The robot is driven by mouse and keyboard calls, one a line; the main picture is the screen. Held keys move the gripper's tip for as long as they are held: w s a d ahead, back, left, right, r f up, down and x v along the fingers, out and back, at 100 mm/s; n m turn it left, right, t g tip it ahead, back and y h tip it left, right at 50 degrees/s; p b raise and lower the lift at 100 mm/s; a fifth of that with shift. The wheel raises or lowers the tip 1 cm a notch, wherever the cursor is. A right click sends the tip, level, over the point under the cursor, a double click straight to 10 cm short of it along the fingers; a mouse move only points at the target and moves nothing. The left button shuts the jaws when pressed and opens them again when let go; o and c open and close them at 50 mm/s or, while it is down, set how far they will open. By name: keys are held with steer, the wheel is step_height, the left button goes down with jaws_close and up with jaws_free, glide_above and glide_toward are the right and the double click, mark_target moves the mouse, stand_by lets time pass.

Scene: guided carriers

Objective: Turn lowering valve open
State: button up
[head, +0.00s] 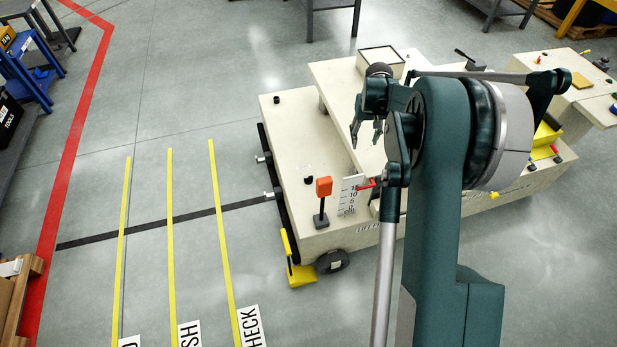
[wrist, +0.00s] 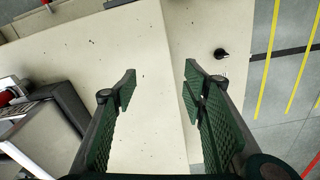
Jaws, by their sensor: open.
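My gripper (head: 367,132) is open and empty above the cream carrier (head: 284,135). In the wrist view its two green fingers (wrist: 160,78) are spread apart over a bare cream surface, with nothing between them. A small red lever (head: 366,184) shows beside the white height scale (head: 348,196), below my gripper in the head view and partly behind my arm. It may be the lowering valve, but no label confirms this. A red part (wrist: 7,97) at the left edge of the wrist view, by a grey housing, may belong to it.
An orange paddle on a black post (head: 323,187) stands left of the scale. Black knobs (head: 308,180) sit on the deck; one shows in the wrist view (wrist: 220,53). Open floor with yellow lines (head: 170,230) lies left.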

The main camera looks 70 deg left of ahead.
steer(key=s+a+f+n+b, duration=0.1)
steer(key=s+a+f, duration=0.5)
steer(key=s+f, duration=0.4)
steer(key=n+b, duration=0.2)
glide_above(308, 177)
steer(key=shift+h, duration=0.3)
step_height(308, 177, down, 11)
steer(key=shift+f, duration=0.1)
steer(key=shift+w, duration=0.1)
steer(key=shift+f+b, duration=0.95)
steer(key=shift+f, duration=2.9)
steer(key=c, duration=0.9)
